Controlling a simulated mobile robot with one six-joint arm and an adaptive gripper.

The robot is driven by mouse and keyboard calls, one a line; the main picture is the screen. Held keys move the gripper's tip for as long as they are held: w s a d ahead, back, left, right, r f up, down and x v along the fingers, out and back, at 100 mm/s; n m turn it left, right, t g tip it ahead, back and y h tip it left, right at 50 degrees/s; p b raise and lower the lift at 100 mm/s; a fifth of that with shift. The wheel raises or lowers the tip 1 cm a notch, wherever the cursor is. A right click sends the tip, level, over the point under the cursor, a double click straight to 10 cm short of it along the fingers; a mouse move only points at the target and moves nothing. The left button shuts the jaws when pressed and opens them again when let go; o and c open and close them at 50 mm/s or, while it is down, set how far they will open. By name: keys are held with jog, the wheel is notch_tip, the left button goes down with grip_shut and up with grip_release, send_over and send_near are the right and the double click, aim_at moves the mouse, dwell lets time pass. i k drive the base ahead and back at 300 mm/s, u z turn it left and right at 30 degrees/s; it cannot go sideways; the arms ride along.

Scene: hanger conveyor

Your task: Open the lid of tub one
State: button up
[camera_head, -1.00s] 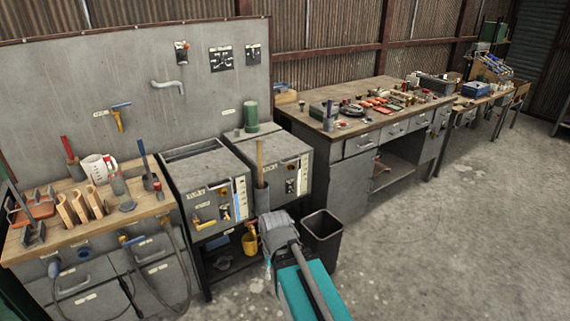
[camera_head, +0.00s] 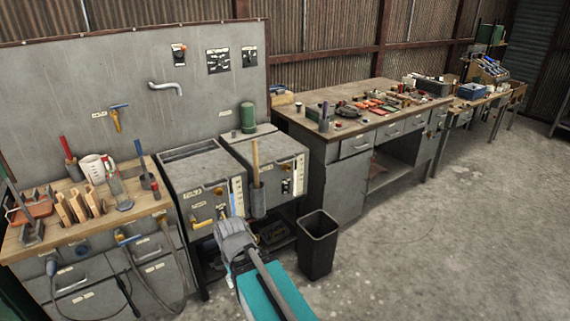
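Two grey box-shaped tubs stand side by side between the benches. The left tub (camera_head: 192,190) has a dark recessed strip along the back of its top. The right tub (camera_head: 275,165) has a flat top with a green cylinder (camera_head: 248,117) on it. Their labels are too small to read, so I cannot tell which is tub one. My gripper (camera_head: 234,238) is low in front of the tubs, below the level of their tops and apart from any lid. Its fingers are not clearly visible, and I cannot tell whether they are open. My arm hides part of the shelf below.
A wooden-handled tool stands in a grey holder (camera_head: 258,201) at the tubs' front. A black bin (camera_head: 318,245) is right of my arm. Benches with tools (camera_head: 67,225) and parts (camera_head: 362,132) flank the tubs. The floor at right is clear.

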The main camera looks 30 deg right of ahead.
aim_at(276, 146)
jog(key=u, duration=0.05)
jog(key=i, duration=1)
jog(key=z, duration=0.05)
